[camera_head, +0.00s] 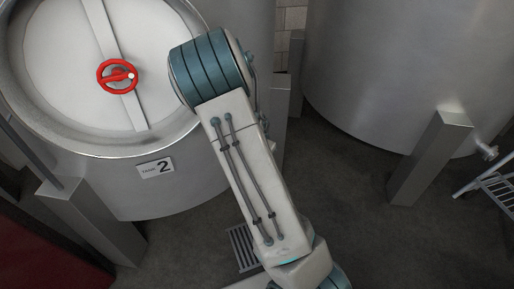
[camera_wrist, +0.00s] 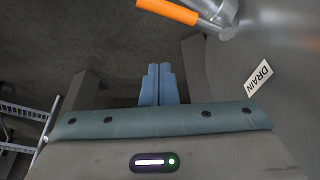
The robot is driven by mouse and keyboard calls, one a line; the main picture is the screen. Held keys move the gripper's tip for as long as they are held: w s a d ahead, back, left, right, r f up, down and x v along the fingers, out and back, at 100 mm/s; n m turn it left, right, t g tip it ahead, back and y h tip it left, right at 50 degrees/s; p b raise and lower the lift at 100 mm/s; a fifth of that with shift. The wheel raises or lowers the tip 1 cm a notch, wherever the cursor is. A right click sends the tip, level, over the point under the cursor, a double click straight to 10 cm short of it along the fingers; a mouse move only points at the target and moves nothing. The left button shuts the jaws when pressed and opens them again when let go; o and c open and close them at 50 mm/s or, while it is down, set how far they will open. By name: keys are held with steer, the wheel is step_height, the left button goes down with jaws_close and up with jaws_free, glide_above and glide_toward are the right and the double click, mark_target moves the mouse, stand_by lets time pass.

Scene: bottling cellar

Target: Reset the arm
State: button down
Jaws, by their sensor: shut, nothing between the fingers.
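My gripper (camera_wrist: 158,84) shows in the wrist view with its two blue fingers side by side and touching. It is shut and holds nothing. Dark floor lies beyond the fingertips, and no object touches them. In the head view my arm is raised in the middle of the picture, its teal joint beside the tank's round door, and the gripper cannot be seen there.
A steel tank (camera_head: 180,190) labelled 2 stands left, with a red handwheel (camera_head: 117,76) on its door. Another tank (camera_head: 400,70) stands right on a leg (camera_head: 430,158). An orange-handled valve (camera_wrist: 170,11) and a DRAIN sign (camera_wrist: 258,77) are near my gripper. A rack (camera_head: 495,190) stands far right.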

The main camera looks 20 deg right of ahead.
steer(key=s+a+r+n+y+p, duration=0.1)
steer(key=s+a+r+n+p, duration=0.2)
steer(key=r, duration=1)
steer(key=s+a+r+n+y+p, duration=0.1)
steer(key=s+a+r+n+p, duration=0.3)
steer(key=s+r+p, duration=0.4)
steer(key=s+a+r+n+y+p, duration=0.1)
steer(key=s+a+r+n+p, duration=0.2)
steer(key=s+r, duration=0.9)
step_height(320, 180, up, 7)
steer(key=a+p, duration=0.1)
steer(key=p, duration=0.2)
steer(key=shift+n+t, duration=0.4)
steer(key=shift+w+f, duration=0.1)
